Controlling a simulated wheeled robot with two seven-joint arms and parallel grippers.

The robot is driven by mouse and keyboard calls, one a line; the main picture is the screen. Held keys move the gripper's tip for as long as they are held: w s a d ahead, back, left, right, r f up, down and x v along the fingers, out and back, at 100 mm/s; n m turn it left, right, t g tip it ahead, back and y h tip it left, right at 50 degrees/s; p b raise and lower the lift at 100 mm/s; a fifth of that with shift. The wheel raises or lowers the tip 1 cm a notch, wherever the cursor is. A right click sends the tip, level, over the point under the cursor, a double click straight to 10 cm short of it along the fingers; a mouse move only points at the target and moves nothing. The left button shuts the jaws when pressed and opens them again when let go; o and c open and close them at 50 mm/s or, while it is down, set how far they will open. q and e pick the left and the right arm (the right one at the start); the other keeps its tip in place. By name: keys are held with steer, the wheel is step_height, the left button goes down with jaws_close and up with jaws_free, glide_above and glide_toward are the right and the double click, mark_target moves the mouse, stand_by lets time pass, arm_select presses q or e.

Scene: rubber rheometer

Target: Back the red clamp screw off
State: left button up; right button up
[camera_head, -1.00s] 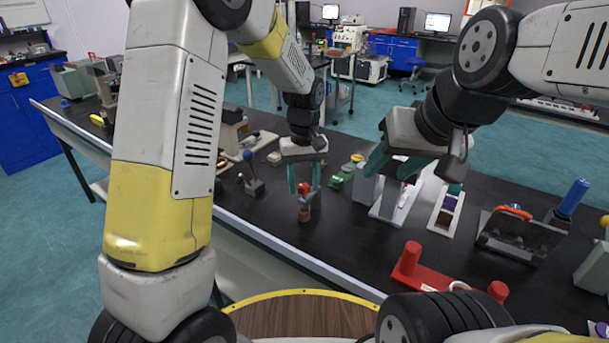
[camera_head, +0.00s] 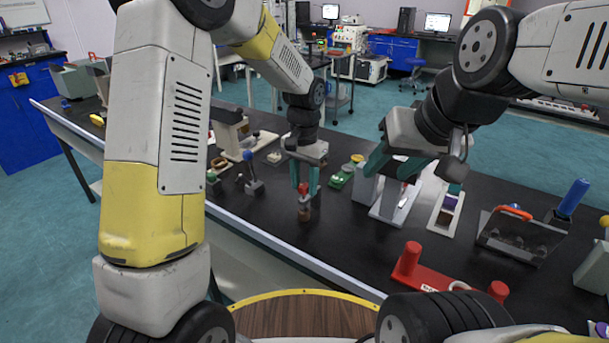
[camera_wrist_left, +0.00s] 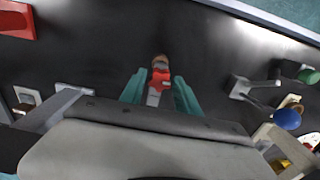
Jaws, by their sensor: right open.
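The red clamp screw (camera_head: 303,188) tops a small upright clamp with a brown lower part (camera_head: 304,213) on the black bench. My left gripper (camera_head: 306,181) is over it from above, with a teal finger on either side of the red top. In the left wrist view, the red screw (camera_wrist_left: 160,80) lies between the fingertips of my left gripper (camera_wrist_left: 160,84), which look apart with narrow gaps beside it. Contact with the screw cannot be made out. My right gripper (camera_head: 394,168) is open over the bench, to the right of the clamp.
A red stand (camera_head: 440,275) lies at the front right of the bench. A blue-knobbed lever (camera_head: 251,172) is left of the clamp, a green item (camera_head: 342,177) behind it to the right. A grey holder with an orange handle (camera_head: 520,232) is further right.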

arm_select(q)
jaws_close()
steer(key=n, duration=0.4)
steer(key=shift+n, duration=0.3)
steer(key=shift+n, duration=0.3)
steer(key=n, duration=0.4)
steer(key=shift+n, duration=2.3)
